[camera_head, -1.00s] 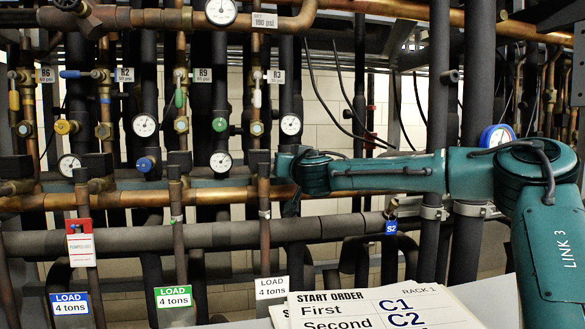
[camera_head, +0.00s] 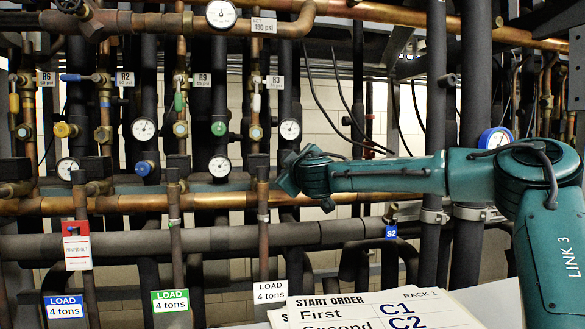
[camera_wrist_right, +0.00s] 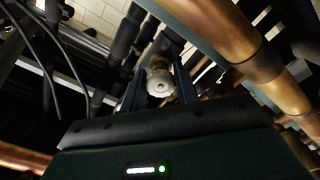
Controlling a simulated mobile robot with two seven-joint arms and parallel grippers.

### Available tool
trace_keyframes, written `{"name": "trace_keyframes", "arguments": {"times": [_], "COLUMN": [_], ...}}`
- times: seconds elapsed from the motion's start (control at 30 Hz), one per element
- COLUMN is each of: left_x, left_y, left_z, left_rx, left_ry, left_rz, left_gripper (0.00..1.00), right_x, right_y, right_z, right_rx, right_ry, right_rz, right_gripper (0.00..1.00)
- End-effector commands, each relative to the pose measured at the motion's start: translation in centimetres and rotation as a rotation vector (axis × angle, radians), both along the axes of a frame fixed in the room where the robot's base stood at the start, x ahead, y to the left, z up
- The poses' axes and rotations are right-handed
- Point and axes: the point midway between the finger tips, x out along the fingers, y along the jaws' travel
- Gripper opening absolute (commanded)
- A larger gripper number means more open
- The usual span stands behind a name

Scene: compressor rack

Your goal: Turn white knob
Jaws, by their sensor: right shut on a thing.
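The white knob (camera_wrist_right: 160,86) shows in the right wrist view, a round pale knob seen end-on between the two fingers. My right gripper (camera_wrist_right: 158,82) is shut on it. In the head view my right arm reaches in from the right, and my right gripper (camera_head: 288,172) is at the pipes below the R3 tag. There the wrist hides the knob. My left gripper is not in view.
A yellow knob (camera_head: 65,130), a green knob (camera_head: 219,128) and a blue knob (camera_head: 145,168) sit on nearby pipes. Round gauges (camera_head: 290,129) and a copper pipe (camera_head: 130,203) are close to the arm. Start order sheets (camera_head: 370,308) lie below.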

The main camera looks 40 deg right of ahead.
Motion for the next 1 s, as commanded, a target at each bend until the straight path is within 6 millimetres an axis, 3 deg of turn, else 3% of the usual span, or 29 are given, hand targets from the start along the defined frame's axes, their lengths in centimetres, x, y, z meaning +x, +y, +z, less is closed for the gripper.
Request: {"name": "trace_keyframes", "arguments": {"times": [1.0], "left_x": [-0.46], "left_y": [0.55], "left_z": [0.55], "left_rx": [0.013], "left_ry": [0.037], "left_rz": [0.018], "left_gripper": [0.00], "right_x": [-0.04], "right_y": [-0.03], "right_z": [0.38], "right_rx": [-0.850], "right_ry": [0.468], "right_rz": [0.000], "right_gripper": [0.08]}}
